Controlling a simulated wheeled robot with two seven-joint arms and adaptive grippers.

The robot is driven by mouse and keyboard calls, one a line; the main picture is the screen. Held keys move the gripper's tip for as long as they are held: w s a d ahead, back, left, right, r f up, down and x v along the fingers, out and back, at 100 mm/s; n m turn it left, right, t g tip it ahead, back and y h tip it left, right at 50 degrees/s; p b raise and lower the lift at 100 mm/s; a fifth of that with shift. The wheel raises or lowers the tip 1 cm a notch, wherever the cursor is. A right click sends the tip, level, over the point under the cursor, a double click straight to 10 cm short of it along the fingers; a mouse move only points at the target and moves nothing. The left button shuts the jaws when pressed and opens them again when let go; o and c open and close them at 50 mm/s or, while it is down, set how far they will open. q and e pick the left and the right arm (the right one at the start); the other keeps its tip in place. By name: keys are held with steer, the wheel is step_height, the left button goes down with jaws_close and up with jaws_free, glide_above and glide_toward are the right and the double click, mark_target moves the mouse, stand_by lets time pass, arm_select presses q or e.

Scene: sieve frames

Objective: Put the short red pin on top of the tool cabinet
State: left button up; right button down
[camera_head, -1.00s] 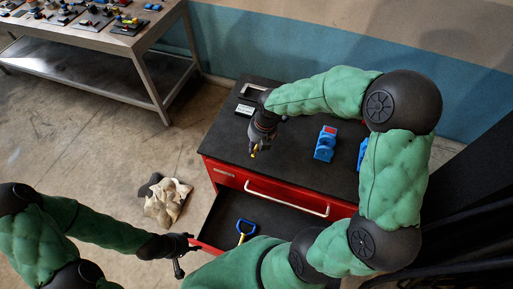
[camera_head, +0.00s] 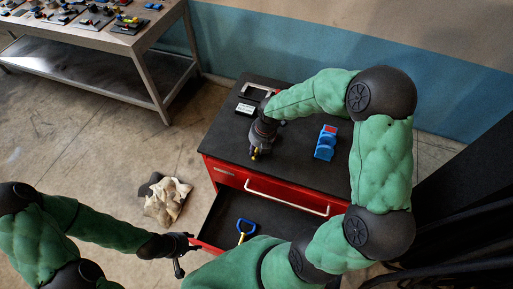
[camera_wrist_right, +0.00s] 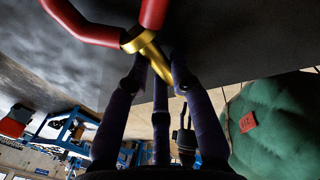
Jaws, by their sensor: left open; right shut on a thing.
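The tool cabinet is red with a black top (camera_head: 290,165), right of centre in the head view, and its drawer (camera_head: 275,228) is open. My right gripper (camera_head: 256,150) is low over the left front part of the top, pointing down. In the right wrist view its fingers (camera_wrist_right: 160,78) are shut on the brass part of the short red pin (camera_wrist_right: 145,42). The pin's red bars lie beyond the fingertips, close to a dark surface; I cannot tell if they touch it. My left gripper (camera_head: 186,257) is open and empty beside the drawer's left front corner.
A blue holder (camera_head: 326,143) with a red part stands on the cabinet top. A dark tray (camera_head: 256,90) and a small labelled box (camera_head: 245,109) lie at its back left. A blue-and-yellow handle (camera_head: 245,228) is in the drawer. Crumpled cloth (camera_head: 166,200) lies on the floor.

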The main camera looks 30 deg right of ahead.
steer(key=shift+s+a+f, duration=0.2)
steer(key=shift+s+f, duration=0.25)
steer(key=shift+f, duration=0.1)
steer(key=c, duration=1.4)
jaws_free()
steer(key=shift+f, duration=0.1)
steer(key=shift+o, duration=0.2)
steer(key=shift+d+f, duration=0.1)
steer(key=shift+w+r, duration=0.1)
steer(key=shift+r, duration=0.25)
step_height(320, 180, up, 13)
steer(key=s+d, duration=0.1)
steer(key=shift+d+p, duration=0.35)
steer(key=shift+d, duration=0.05)
steer(key=shift+f, duration=0.1)
